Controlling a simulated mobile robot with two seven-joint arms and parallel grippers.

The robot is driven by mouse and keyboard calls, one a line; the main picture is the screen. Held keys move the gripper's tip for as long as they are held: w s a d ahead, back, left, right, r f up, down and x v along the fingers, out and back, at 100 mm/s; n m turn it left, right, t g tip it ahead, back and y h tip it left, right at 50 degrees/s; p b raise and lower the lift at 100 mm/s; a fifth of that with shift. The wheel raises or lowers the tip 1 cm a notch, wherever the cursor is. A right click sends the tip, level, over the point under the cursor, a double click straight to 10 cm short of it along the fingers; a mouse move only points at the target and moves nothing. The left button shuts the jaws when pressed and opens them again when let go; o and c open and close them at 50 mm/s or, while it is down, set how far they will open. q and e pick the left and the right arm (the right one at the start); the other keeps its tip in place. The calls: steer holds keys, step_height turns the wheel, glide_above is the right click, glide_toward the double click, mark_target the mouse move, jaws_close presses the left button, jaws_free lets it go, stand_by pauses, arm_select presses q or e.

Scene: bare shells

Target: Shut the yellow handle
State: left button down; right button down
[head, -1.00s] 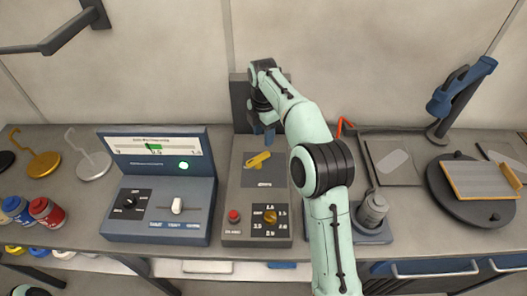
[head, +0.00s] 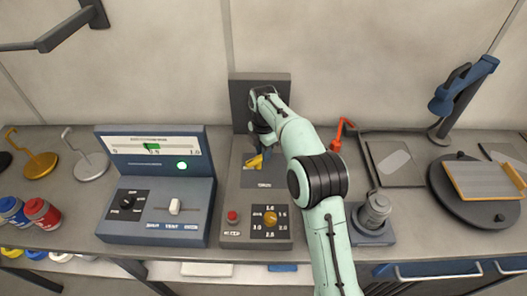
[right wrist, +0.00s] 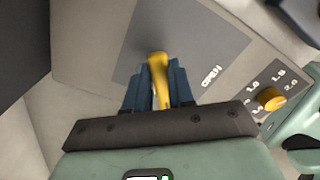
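The yellow handle (head: 250,162) sits on the grey panel of the middle box (head: 245,205), below the box's upright back. In the right wrist view the yellow handle (right wrist: 158,75) lies between the two blue fingers, and the word OPEN is printed on the panel beside it. My right gripper (head: 261,150) is down at the handle, its fingers straddling it. The fingers are close to the handle on both sides; whether they press on it cannot be told. In the head view the gripper hides part of the handle. My left gripper is not in view.
The middle box also has a red button (head: 233,217) and a yellow knob (head: 270,218). A blue meter box (head: 155,220) stands close on the left. A round turntable (head: 440,190) is farther right.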

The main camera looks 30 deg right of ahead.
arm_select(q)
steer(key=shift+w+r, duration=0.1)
arm_select(e)
steer(key=m, duration=0.1)
steer(key=m+p, duration=0.1)
steer(key=m, duration=0.1)
steer(key=shift+s+r+m, duration=0.1)
steer(key=shift+s+m, duration=0.2)
steer(key=shift+s, duration=0.05)
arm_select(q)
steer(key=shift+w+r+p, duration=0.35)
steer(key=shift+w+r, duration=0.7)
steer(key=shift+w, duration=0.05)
arm_select(e)
steer(key=shift+s+a+m, duration=0.1)
steer(key=shift+s+m, duration=0.1)
steer(key=shift+m, duration=0.75)
steer(key=shift+s+a+m, duration=0.1)
steer(key=shift+s+m, duration=0.1)
steer(key=shift+m, duration=0.75)
steer(key=c, duration=1)
jaws_free()
steer(key=shift+o, duration=0.2)
